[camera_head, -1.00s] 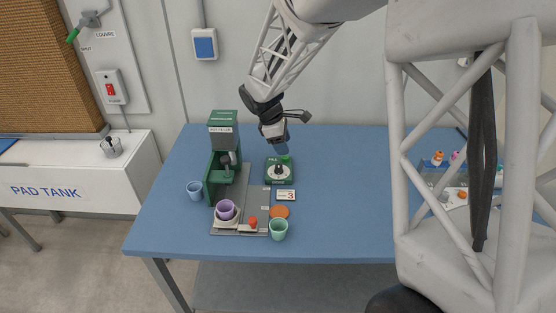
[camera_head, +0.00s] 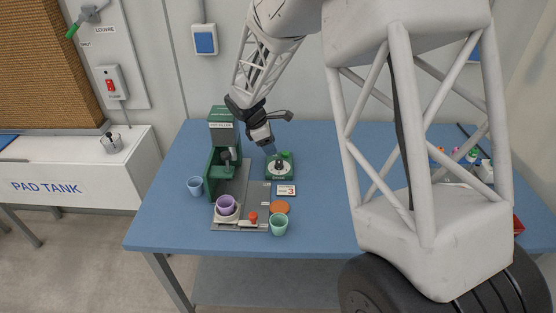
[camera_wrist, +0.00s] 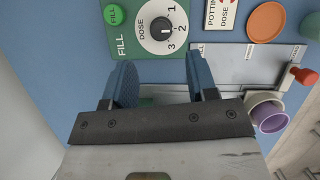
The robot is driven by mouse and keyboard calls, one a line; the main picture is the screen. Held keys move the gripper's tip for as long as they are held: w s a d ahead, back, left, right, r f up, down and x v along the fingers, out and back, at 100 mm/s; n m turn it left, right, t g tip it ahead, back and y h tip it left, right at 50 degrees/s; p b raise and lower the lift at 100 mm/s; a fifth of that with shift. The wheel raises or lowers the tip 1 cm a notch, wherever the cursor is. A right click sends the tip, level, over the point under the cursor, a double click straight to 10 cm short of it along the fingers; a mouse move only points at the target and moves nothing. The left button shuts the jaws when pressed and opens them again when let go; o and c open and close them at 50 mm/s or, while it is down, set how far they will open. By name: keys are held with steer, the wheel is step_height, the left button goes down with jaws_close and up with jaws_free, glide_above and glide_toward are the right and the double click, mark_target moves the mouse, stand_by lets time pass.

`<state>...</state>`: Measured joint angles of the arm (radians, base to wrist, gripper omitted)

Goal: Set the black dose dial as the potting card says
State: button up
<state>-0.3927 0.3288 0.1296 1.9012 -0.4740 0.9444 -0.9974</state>
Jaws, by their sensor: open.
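The black dose dial (camera_wrist: 160,28) sits on a round white face marked 1, 2 and 3, on a green FILL panel (camera_wrist: 125,43). It also shows in the head view (camera_head: 278,167). I cannot tell for certain which number its pointer marks. The potting card (camera_head: 286,190) lies just in front of the panel and reads 3 in the head view; in the wrist view the card (camera_wrist: 221,14) is cut off. Neither finger visibly touches the dial.
A green FILL button (camera_wrist: 115,15) is beside the dial. A green filling machine (camera_head: 222,150) stands left, with a purple pot (camera_head: 226,204) in front. An orange disc (camera_head: 279,207), a mint pot (camera_head: 279,225) and a red knob (camera_head: 253,218) are nearer the front. A blue pot (camera_head: 195,186) stands left.

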mark_target(279, 161)
steer(key=shift+x, duration=3.75)
steer(key=c, duration=0.9)
steer(key=shift+m, duration=0.5)
steer(key=m+g, duration=0.2)
steer(key=m, duration=0.3)
steer(key=shift+w+d, duration=0.1)
steer(key=m+g, duration=0.1)
steer(key=m, duration=0.2)
steer(key=m+g+y, duration=0.1)
steer(key=m, duration=0.2)
steer(key=shift+y, duration=0.3)
